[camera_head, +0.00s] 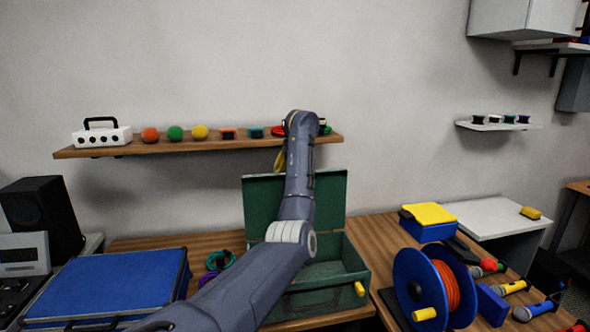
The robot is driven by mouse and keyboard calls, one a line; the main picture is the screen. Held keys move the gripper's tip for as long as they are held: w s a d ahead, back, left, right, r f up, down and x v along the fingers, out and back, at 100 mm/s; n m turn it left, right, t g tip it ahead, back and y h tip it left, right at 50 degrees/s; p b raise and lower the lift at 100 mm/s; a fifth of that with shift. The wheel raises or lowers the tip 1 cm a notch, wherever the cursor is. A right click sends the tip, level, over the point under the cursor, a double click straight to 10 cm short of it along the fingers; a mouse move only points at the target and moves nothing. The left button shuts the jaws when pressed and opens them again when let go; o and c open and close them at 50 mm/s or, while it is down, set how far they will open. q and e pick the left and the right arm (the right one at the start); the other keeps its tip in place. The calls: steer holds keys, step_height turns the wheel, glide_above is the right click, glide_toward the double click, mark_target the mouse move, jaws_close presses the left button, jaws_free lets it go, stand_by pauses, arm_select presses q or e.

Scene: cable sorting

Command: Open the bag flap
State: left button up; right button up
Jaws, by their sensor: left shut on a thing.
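A green open-topped case (330,299), the nearest thing to a bag here, stands on the wooden table. Its green flap (262,200) is raised and upright at the back. My left arm crosses in front and hides part of the case and flap. My left gripper (290,152) is mostly hidden behind my wrist, above the flap's top edge. A yellow, looped-looking thing (280,160) shows beside it, and the gripper seems shut on it. A blue flat case (115,285) lies closed at the left. My right gripper is out of view.
A wooden shelf (115,149) behind holds colored balls and small spools. A blue reel (405,280) with orange cable stands right of the green case, with microphones beyond. Coiled cables (220,260) lie left of the case. A speaker (40,215) stands far left.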

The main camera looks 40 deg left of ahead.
arm_select(q)
steer(key=shift+d+f, duration=0.2)
steer(key=shift+f, duration=0.75)
steer(key=o, duration=1.4)
steer(key=shift+w+d, duration=0.1)
steer(key=shift+w, duration=0.1)
steer(key=shift+s, duration=0.1)
steer(key=shift+a+f, duration=0.1)
steer(key=shift+a, duration=0.25)
steer(key=v, duration=1.2)
steer(key=shift+r, duration=0.25)
steer(key=shift+a, duration=0.15)
